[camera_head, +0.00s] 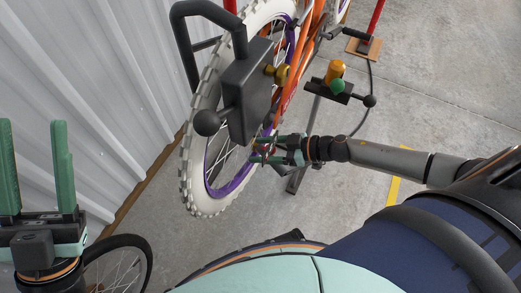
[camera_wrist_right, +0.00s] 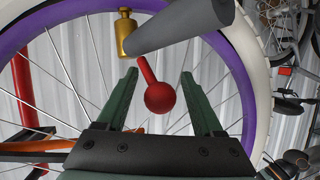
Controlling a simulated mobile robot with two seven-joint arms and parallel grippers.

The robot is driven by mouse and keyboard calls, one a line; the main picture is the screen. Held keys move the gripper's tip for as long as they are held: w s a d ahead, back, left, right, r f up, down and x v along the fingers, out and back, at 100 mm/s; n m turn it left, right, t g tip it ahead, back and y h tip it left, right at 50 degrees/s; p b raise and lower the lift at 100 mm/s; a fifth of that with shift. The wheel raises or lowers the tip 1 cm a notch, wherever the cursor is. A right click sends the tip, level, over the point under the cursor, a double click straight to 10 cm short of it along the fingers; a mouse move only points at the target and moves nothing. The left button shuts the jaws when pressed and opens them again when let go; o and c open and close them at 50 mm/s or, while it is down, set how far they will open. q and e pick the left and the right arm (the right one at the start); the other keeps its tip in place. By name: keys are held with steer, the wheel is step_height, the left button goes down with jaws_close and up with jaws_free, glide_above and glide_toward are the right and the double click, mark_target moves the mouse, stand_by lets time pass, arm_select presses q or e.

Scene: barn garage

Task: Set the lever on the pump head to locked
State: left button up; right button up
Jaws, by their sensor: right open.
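The pump head shows in the right wrist view as a grey cylinder (camera_wrist_right: 185,25) beside a brass fitting (camera_wrist_right: 126,35). Its red lever (camera_wrist_right: 160,92) has a round ball end that appears between my right gripper's fingers (camera_wrist_right: 159,75). The fingers are apart, with visible space on both sides of the ball. In the head view my right gripper (camera_head: 256,150) is open at the wheel's right side, and the pump head is too small and hidden to make out. My left gripper (camera_head: 36,125) is open and empty at the far left, away from the wheel.
The bike wheel (camera_head: 190,150) has a white tyre and purple rim. A dark clamp block (camera_head: 250,95) with handle and ball knob stands above my right gripper. The red pump (camera_head: 376,18) stands on a wooden base (camera_head: 354,46). A corrugated wall (camera_head: 90,80) is left.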

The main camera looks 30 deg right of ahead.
steer(key=shift+w+a+f, duration=0.15)
steer(key=shift+w+a, duration=0.05)
steer(key=shift+a, duration=0.05)
steer(key=shift+c, duration=0.4)
jaws_close()
